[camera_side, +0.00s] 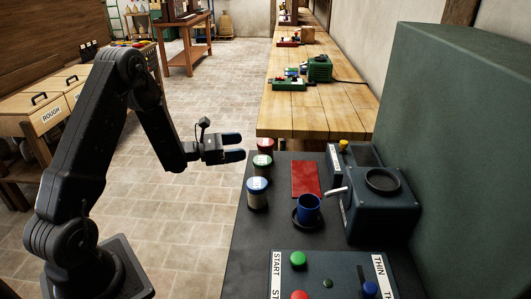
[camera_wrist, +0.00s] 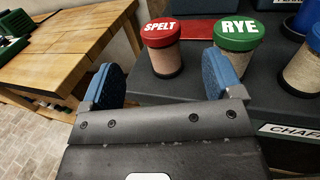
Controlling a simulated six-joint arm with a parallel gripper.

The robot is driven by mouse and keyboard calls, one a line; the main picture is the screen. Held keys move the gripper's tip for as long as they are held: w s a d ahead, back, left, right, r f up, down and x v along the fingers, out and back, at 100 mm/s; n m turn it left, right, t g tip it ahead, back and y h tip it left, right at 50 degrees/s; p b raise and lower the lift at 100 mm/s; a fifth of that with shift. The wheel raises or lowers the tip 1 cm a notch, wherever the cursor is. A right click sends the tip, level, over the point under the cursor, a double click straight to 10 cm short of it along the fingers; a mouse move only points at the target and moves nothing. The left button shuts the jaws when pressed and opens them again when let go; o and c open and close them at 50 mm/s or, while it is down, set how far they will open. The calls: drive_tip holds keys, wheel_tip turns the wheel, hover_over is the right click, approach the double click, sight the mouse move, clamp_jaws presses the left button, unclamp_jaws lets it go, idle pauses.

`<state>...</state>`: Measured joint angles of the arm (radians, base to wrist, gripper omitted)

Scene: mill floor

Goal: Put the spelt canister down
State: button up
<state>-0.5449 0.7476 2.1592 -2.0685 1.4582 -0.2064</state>
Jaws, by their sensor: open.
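The spelt canister (camera_wrist: 164,60) has a red lid with white lettering and stands upright on the dark bench in the wrist view. It also shows at the bench's far left edge in the side view (camera_side: 265,148). My gripper (camera_side: 239,147) is open, its blue-padded fingers pointing at the canisters from the left. In the wrist view nothing is between the fingers (camera_wrist: 164,80); the spelt canister stands beyond them, apart.
The green-lidded rye canister (camera_wrist: 236,58) stands beside it; a blue-lidded canister (camera_side: 257,196) is nearer in the side view. A red mat (camera_side: 306,179), a blue cup (camera_side: 308,208) and a dark mill (camera_side: 378,205) are on the bench (camera_side: 248,243). A wooden table (camera_side: 330,115) lies beyond.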

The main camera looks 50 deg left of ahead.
sight(266, 142)
drive_tip(key=x, duration=0.9)
drive_tip(key=c, duration=1.2)
drive_tip(key=shift+r, duration=0.1)
